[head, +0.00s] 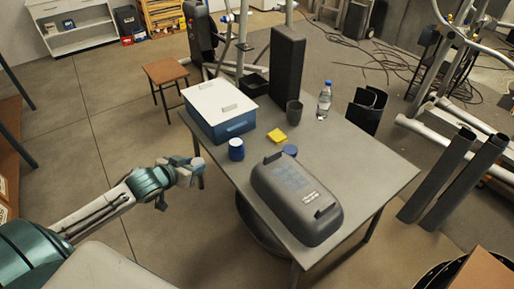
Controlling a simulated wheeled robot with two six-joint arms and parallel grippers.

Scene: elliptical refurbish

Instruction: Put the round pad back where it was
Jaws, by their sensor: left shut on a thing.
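My left gripper (190,168) is off the table's left edge, over the floor side. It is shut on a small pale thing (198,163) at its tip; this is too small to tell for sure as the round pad. A flat blue round thing (290,150) lies on the grey table (355,165), just behind the grey case (297,198), which partly hides it. My right gripper is not in view.
A blue-and-white cylinder (236,149) stands near the left table edge. The table's right side is clear.

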